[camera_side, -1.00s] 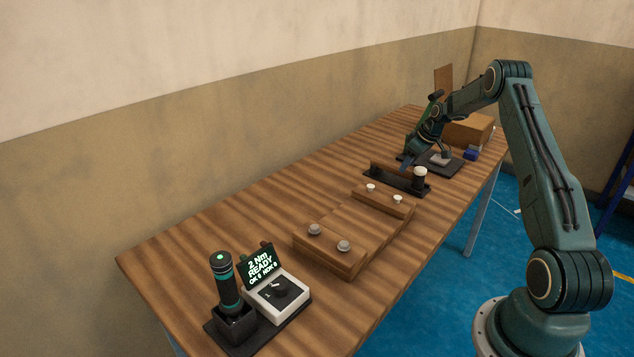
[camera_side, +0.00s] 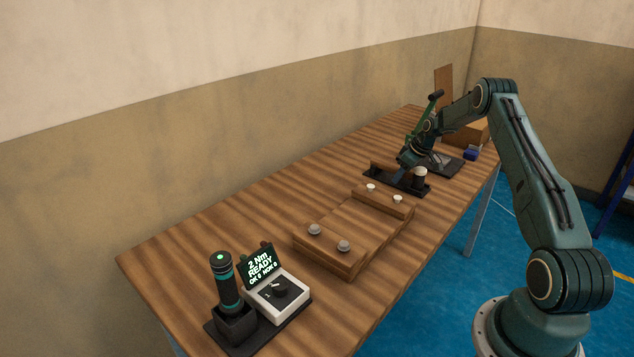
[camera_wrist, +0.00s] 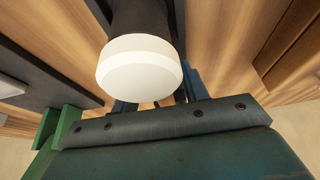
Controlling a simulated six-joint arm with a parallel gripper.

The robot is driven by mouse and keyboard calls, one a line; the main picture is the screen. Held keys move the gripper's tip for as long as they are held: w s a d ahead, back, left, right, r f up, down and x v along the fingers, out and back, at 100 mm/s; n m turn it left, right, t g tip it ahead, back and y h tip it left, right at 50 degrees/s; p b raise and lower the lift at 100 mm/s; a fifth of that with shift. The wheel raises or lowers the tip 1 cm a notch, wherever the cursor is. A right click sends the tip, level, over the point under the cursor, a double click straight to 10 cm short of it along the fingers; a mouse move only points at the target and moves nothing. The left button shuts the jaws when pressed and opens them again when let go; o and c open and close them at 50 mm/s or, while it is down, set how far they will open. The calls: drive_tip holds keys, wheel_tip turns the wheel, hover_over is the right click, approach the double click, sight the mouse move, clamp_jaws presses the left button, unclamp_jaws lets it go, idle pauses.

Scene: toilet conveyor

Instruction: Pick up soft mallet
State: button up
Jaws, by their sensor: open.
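The soft mallet (camera_side: 420,172) has a dark head with a white face and sits at the right end of a black holder (camera_side: 385,180) on the wooden table. In the wrist view its head (camera_wrist: 140,68) is large and close, with the white face toward the camera. My gripper (camera_side: 403,168) is low over the holder, just left of the mallet head in the side view. In the wrist view the dark fingers (camera_wrist: 160,98) show partly behind the head, spread apart. The fingertips and the mallet's handle are mostly hidden, so contact cannot be told.
A wooden fixture (camera_side: 350,232) with several knobs lies nearer. A driver (camera_side: 226,284) and a controller with a lit display (camera_side: 277,293) stand at the near end. Behind my gripper are a dark mat (camera_side: 455,164), a blue item (camera_side: 471,154) and a cardboard box (camera_side: 470,132).

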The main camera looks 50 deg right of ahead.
idle(0.3)
clamp_jaws()
drive_tip(key=shift+r, duration=0.1)
wheel_tip(320, 180, up, 20)
idle(0.9)
drive_tip(key=shift+a, duration=0.15)
idle(0.7)
drive_tip(key=s+a+f, duration=0.1)
drive_tip(key=a, duration=1.6)
drive_tip(key=shift+s+f, duration=0.15)
drive_tip(key=shift+s, duration=0.15)
